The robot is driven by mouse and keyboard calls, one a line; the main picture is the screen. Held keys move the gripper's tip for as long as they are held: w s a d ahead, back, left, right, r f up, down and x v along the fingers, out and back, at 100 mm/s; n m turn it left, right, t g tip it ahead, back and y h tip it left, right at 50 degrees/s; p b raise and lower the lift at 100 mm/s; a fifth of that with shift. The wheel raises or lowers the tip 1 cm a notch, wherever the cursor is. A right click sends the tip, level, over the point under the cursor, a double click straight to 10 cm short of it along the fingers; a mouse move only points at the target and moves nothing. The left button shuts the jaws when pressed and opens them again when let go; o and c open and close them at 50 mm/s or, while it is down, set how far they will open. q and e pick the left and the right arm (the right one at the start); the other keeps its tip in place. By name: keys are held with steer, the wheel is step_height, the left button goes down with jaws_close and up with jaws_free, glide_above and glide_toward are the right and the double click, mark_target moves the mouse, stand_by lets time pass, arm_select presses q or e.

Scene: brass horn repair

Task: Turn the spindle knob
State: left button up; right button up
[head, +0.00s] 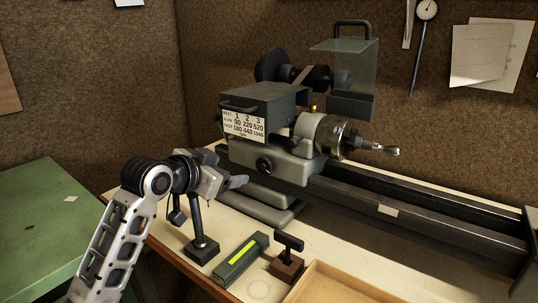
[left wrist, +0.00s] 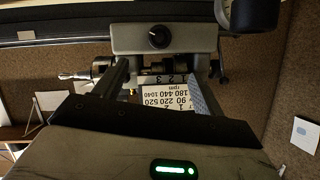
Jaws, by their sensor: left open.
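The spindle knob (head: 264,164) is a small black round knob with a light mark, on the front of the grey lathe headstock (head: 290,168). It also shows in the left wrist view (left wrist: 159,37), which sees the lathe upside down. My left gripper (head: 236,181) is just left of the knob and apart from it. In the left wrist view its two fingers (left wrist: 160,72) are spread, with nothing between them, and the knob lies beyond the gap. My right gripper is in neither view.
A speed chart (head: 243,127) is on the belt cover above the knob. The chuck (head: 339,137) holds a tool pointing right. On the bench below are a black stand (head: 201,249), a green box (head: 240,258), a T-handled tool (head: 288,261) and a wooden tray (head: 345,285).

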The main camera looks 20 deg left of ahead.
mark_target(263, 165)
arm_select(q)
steer(key=p+x, duration=0.1)
steer(key=x, duration=1.4)
steer(key=shift+w+d+p, duration=0.1)
steer(key=shift+d+p, duration=0.1)
steer(key=shift+p, duration=0.15)
steer(key=c, duration=1)
steer(key=n+h, duration=0.1)
steer(key=n+b, duration=0.1)
steer(key=shift+w+a+f+n+g+h, duration=0.1)
steer(key=shift+a+f+n+g+h, duration=0.05)
steer(key=shift+a+n+g+h, duration=0.2)
steer(key=shift+n+h, duration=0.35)
steer(key=shift+h, duration=0.1)
steer(key=o, duration=1)
